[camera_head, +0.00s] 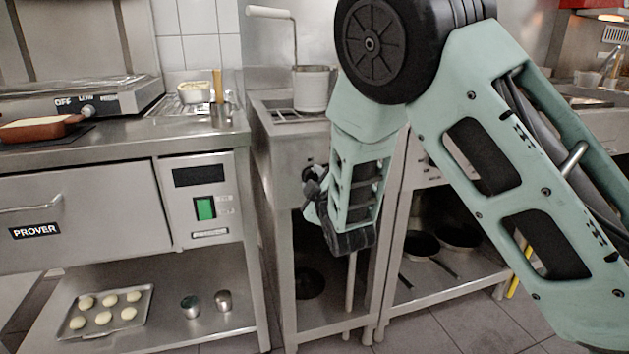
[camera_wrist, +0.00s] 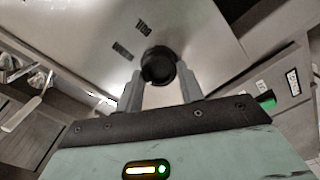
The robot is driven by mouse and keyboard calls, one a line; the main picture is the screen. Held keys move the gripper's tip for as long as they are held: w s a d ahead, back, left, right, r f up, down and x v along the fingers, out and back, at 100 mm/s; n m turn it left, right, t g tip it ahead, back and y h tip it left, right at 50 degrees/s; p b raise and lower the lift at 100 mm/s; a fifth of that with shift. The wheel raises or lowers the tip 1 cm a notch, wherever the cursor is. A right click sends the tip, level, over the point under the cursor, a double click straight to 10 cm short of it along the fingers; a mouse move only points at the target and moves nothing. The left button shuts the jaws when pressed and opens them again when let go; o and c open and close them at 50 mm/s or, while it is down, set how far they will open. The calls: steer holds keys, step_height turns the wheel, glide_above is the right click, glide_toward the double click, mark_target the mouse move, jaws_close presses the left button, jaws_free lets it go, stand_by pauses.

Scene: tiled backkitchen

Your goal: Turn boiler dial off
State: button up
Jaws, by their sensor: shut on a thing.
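The boiler (camera_head: 281,160) is a steel unit in the middle of the head view, with an open well on top. Its round black dial (camera_wrist: 158,66) shows in the wrist view on a plain steel panel, with dark lettering beside it that I cannot read. My gripper (camera_wrist: 161,84) is shut on the dial, with one grey finger at each side of it. In the head view my gripper (camera_head: 316,190) is at the boiler's front, and it and my forearm hide the dial there. I cannot tell which setting the dial is at.
A pot (camera_head: 311,90) and a long-handled tool (camera_head: 268,12) are at the boiler's top. The prover (camera_head: 85,215) with a green switch (camera_head: 205,208) stands to the left. Below it a tray of dough balls (camera_head: 88,335) sits on a shelf. Pans (camera_head: 420,243) lie on a low shelf to the right.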

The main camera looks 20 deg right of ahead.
steer(key=o, duration=1)
steer(key=s+p, duration=1.1)
steer(key=s, duration=0.6)
steer(key=shift+s, duration=0.25)
